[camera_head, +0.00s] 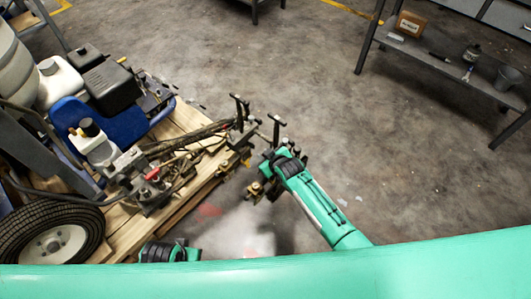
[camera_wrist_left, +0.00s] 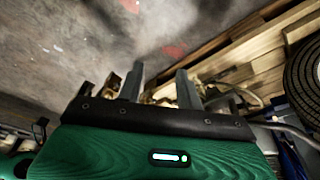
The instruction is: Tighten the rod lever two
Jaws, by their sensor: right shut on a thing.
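The line striper (camera_head: 110,110) stands on a wooden pallet at the left of the head view. At its right end is a cluster of rods and clamps with dark T-shaped levers. One lever (camera_head: 240,106) stands to the left; another lever (camera_head: 277,128) stands just above my right gripper (camera_head: 268,160). My right gripper is shut on a part at this rod end, which looks like a rod lever; its jaws hide the grip. My left gripper (camera_wrist_left: 158,82) is open in the left wrist view, with nothing seen between its fingers. The head view shows only its wrist at the bottom.
The wooden pallet (camera_head: 118,220) runs under the machine, with a black tyre (camera_head: 25,222) at lower left. A grey shelf (camera_head: 440,60) with a box and small items stands at upper right. The concrete floor between is clear.

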